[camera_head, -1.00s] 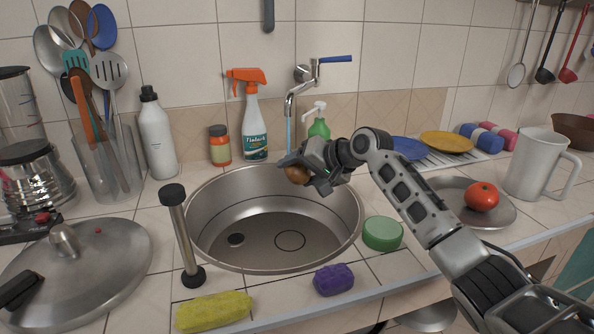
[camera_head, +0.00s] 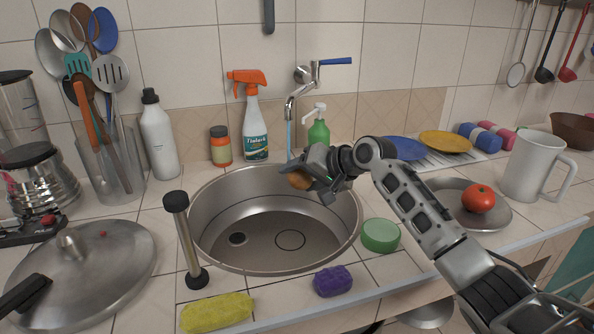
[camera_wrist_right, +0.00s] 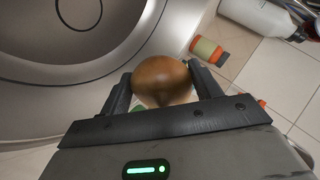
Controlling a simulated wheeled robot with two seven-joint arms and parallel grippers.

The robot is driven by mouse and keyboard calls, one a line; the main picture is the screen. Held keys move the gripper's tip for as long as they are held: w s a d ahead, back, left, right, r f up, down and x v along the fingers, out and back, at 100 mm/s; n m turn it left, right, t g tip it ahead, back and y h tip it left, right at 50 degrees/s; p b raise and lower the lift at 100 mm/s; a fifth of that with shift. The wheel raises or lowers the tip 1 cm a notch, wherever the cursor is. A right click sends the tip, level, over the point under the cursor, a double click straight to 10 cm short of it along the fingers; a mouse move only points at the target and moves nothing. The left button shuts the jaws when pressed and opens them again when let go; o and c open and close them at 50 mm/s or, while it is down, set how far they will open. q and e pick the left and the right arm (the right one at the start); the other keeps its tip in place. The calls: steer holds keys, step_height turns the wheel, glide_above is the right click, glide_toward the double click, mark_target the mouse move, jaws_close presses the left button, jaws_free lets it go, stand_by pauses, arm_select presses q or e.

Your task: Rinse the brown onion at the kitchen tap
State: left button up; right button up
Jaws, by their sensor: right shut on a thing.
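The brown onion (camera_head: 299,180) is held by my right gripper (camera_head: 306,180) over the back right part of the round steel sink (camera_head: 215,262). In the right wrist view the onion (camera_wrist_right: 162,80) sits between the two fingers of the right gripper (camera_wrist_right: 160,85). The kitchen tap (camera_head: 304,90) has a blue lever, and a thin blue stream of water (camera_head: 290,138) falls from its spout just behind the onion and gripper. Whether the water touches the onion is hard to tell.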

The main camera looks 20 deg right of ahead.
steer(key=s+d+p, duration=0.3)
steer(key=s+d, duration=0.1)
steer(key=d, duration=0.1)
steer(key=shift+s, duration=0.3)
steer(key=shift+d, duration=0.1)
stand_by(1.3)
steer(key=w+p+v, duration=0.1)
steer(key=p+v, duration=0.4)
steer(key=v, duration=0.1)
steer(key=shift+s+d+r, duration=0.15)
steer(key=shift+d+r, duration=0.25)
